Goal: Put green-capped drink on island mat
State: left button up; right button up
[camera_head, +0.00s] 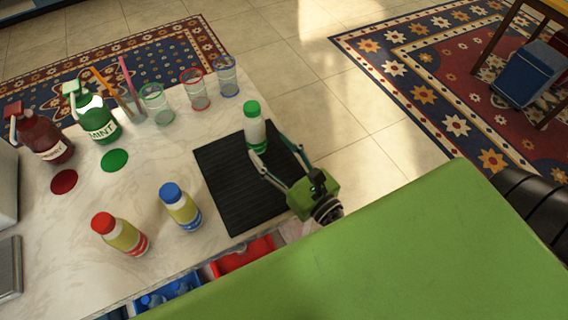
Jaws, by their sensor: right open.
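The green-capped drink (255,132), a pale bottle with a green label, stands upright at the far part of the black ribbed island mat (226,190). My right gripper (267,152) comes in from the lower right over the mat. Its two fingers are spread, one on each side of the bottle's lower part. I cannot tell whether a finger touches the bottle. My left gripper is not in view.
A red-capped bottle (120,234) and a blue-capped bottle (180,207) stand left of the mat. Three glasses (197,90), a straw holder (130,103), a mint bottle (98,120) and a dark red bottle (43,138) line the island's far side.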

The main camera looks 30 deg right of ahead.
jog(key=s, duration=0.1)
jog(key=s+b, duration=0.1)
jog(key=s, duration=0.1)
jog(key=shift+s+d+f, duration=0.15)
jog(key=shift+s+d, duration=0.15)
jog(key=shift+d, duration=0.05)
jog(key=shift+s+d, duration=0.1)
jog(key=shift+s, duration=0.25)
